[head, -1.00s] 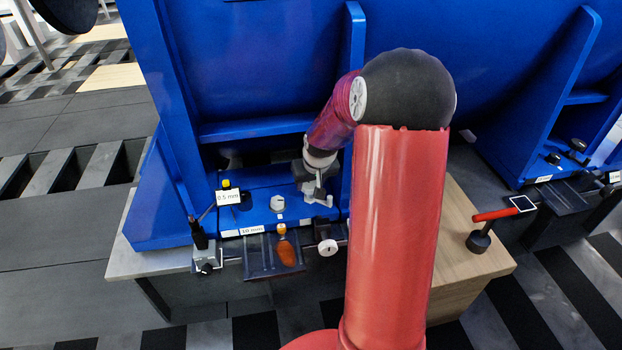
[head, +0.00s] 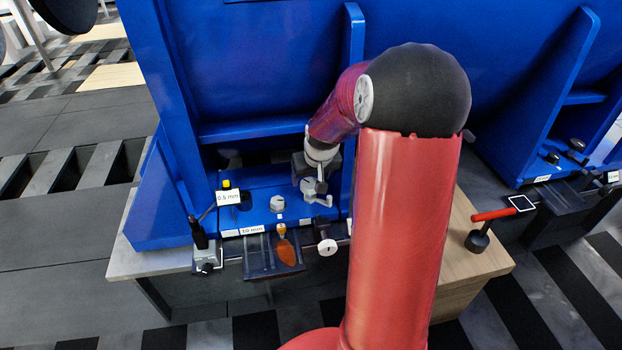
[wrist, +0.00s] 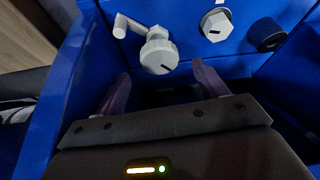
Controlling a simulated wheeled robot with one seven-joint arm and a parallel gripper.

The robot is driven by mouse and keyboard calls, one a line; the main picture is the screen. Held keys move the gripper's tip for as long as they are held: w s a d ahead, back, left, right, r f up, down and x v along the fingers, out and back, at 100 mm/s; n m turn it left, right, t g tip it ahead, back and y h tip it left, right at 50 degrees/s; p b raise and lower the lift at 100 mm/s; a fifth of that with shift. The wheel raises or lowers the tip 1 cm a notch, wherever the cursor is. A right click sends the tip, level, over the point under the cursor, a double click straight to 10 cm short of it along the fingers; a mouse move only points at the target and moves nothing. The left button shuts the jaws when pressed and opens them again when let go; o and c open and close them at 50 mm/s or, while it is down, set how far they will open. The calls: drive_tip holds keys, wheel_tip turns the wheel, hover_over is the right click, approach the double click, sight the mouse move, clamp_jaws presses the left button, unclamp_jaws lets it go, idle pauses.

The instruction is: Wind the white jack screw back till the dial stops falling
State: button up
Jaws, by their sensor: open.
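A pale grey-white round screw head with a side arm (wrist: 158,52) is just beyond my fingertips in the wrist view. It shows in the head view below my gripper (head: 318,180), on the blue foot. My gripper (wrist: 161,78) is open with nothing between its fingers. A second white round knob with a dark mark (head: 327,247) sits on a dark block at the front edge. I cannot tell for sure which of the two is the jack screw. A small stand with a black upright (head: 199,236) is at the front left; no dial reading can be made out.
A white hex bolt (wrist: 217,25) and a black cylinder (wrist: 267,35) are on the blue foot. A tray (head: 259,266) holds an orange-handled tool (head: 286,251). Blue upright ribs (head: 353,90) stand close to my arm. A red-handled tool (head: 492,215) is at the right.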

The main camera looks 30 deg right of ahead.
drive_tip(key=shift+v, duration=2.25)
